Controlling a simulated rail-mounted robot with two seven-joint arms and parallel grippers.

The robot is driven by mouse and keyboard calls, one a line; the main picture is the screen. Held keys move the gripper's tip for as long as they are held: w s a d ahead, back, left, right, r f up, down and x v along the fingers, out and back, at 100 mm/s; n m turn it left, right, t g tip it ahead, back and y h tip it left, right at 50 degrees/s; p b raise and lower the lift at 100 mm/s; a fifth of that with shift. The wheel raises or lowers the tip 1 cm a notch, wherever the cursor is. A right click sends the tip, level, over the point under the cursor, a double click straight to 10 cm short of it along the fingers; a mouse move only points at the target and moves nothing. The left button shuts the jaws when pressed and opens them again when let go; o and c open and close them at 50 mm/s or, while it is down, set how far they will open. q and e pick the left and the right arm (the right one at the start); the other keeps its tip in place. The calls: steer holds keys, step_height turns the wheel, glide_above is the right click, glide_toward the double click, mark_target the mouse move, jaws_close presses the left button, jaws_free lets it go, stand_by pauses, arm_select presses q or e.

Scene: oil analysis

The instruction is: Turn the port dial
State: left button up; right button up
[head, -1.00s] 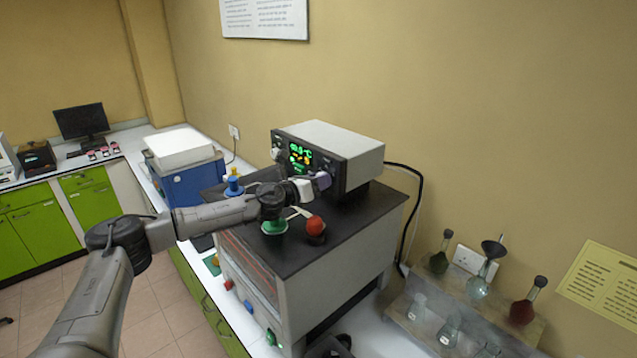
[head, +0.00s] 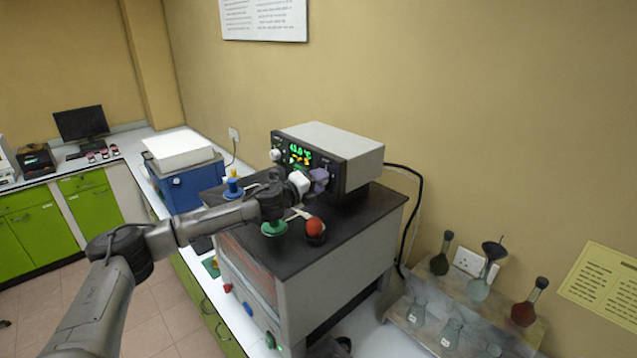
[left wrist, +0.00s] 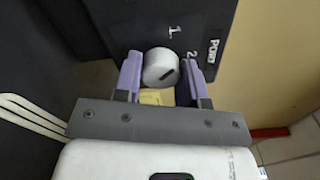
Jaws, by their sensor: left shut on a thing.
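The port dial (left wrist: 161,66) is a round white knob with a dark slanted mark, on a dark panel printed PORT, 1 and 2 in the left wrist view. The mark slants up and right, roughly toward the 2. My left gripper (head: 319,181) is at the front of the instrument box (head: 343,152). Its two purple fingers are shut on opposite sides of the dial, as the left wrist view (left wrist: 160,76) shows. In the head view the gripper hides the dial. My right gripper is not in view.
The instrument stands on a black-topped cabinet (head: 345,222). A red ball-shaped item (head: 315,227), a green-based item (head: 273,228) and a blue item with a yellow top (head: 233,186) are near my left arm. A rack with several flasks (head: 408,308) stands right.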

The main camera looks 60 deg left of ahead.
arm_select(q)
steer(key=shift+n, duration=1.7)
steer(key=o, duration=0.9)
